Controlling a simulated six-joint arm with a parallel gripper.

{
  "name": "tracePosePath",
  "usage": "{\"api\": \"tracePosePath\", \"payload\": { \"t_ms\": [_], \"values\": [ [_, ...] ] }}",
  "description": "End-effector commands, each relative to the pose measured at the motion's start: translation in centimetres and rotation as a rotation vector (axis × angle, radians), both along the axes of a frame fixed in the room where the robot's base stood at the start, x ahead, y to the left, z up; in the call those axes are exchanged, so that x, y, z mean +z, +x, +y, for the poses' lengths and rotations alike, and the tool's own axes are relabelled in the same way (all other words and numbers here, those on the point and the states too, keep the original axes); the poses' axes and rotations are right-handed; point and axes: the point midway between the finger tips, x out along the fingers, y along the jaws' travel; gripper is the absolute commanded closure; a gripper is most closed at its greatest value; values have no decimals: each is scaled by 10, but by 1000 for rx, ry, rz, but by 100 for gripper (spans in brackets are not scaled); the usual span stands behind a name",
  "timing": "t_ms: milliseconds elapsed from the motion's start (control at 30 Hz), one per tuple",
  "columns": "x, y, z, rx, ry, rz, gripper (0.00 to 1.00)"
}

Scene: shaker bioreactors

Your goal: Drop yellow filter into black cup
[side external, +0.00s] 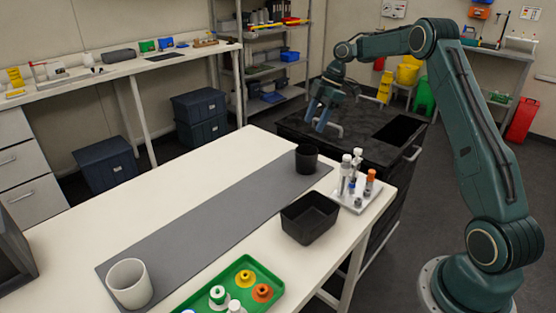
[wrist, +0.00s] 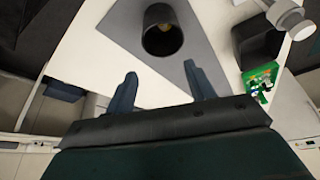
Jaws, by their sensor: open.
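The black cup (side external: 307,158) stands upright at the far end of the grey mat. It also shows in the wrist view (wrist: 158,45), ahead of my fingertips, with a small yellowish-brown thing (wrist: 169,27) inside its mouth; I cannot tell for sure what that is. My gripper (side external: 322,118) is open and empty, raised near the cup and apart from it. In the wrist view my gripper (wrist: 160,70) has its two fingers spread wide.
A black open bin (side external: 310,220) and a white rack with vials (side external: 355,195) stand right of the grey mat (side external: 215,210). A white cup (side external: 130,283) stands at the mat's near end. Green, white and orange pieces share the tray. The middle of the mat is clear.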

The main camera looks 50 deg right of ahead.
Motion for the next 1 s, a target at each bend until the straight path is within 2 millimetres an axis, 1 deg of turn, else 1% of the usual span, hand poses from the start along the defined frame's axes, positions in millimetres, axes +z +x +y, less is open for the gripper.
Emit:
{"api": "tracePosePath", "payload": {
  "t_ms": [267, 500, 733, 1000],
  "values": [
    [26, -5, -11, 1, -2, -2, 46],
    [38, -6, -14, 0, 2, -2, 46],
    [45, -8, -17, 0, -1, 1, 46],
    [46, -9, -18, -1, -1, 2, 46]
  ]
}}
